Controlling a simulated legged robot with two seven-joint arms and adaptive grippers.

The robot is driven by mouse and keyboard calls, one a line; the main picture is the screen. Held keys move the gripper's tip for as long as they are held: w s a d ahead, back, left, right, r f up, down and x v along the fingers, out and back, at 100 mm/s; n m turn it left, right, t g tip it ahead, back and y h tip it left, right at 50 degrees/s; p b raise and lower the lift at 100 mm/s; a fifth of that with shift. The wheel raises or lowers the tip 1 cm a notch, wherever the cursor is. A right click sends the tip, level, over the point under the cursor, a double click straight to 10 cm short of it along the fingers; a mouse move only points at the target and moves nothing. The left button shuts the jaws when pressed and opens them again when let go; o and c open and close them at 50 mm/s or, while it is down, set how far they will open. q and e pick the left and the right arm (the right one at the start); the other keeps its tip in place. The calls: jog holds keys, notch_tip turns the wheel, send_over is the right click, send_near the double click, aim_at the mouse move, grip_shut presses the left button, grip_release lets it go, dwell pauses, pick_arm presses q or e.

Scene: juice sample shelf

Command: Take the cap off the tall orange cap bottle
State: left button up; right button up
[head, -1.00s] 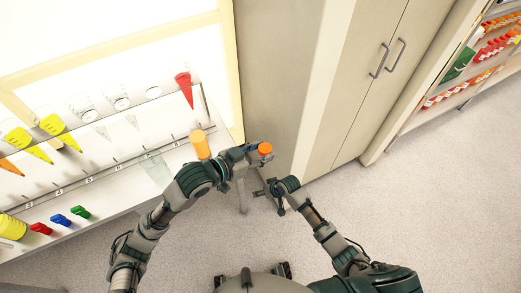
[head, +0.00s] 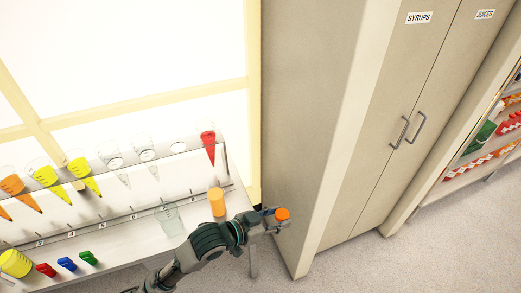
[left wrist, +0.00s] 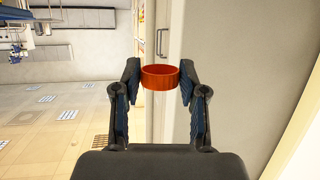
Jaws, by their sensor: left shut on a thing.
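My left gripper (head: 270,217) is shut on an orange cap (head: 282,213), to the right of the shelf's end. In the left wrist view the cap (left wrist: 160,77) sits between the two fingertips (left wrist: 160,80), and no bottle shows beneath it. A tall orange bottle (head: 217,203) stands upright at the right end of the shelf, apart from the gripper and just behind my left arm. Its lower part is partly hidden by the arm. My right gripper is out of view.
A clear beaker (head: 169,219) stands left of the bottle on the white shelf (head: 130,235). A rack above holds cone-shaped containers, including a red one (head: 208,145). A tall cabinet (head: 350,150) stands to the right. Small coloured items lie at lower left.

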pick_arm(q)
jog(key=w+a+f+n+t+y, duration=0.1)
jog(key=a+f+n+t+y, duration=0.2)
jog(key=a, duration=1.1)
jog(key=w+a+f+n+t+y, duration=0.1)
jog(key=a+f+n+t+y, duration=0.3)
jog(key=a+f+n+y, duration=0.5)
jog(key=a+f, duration=0.1)
jog(key=a, duration=0.4)
jog(key=shift+w+a+f+t, duration=0.25)
jog(key=shift+a+f+t, duration=0.05)
jog(key=shift+a+f, duration=0.1)
jog(key=shift+d+f, duration=0.1)
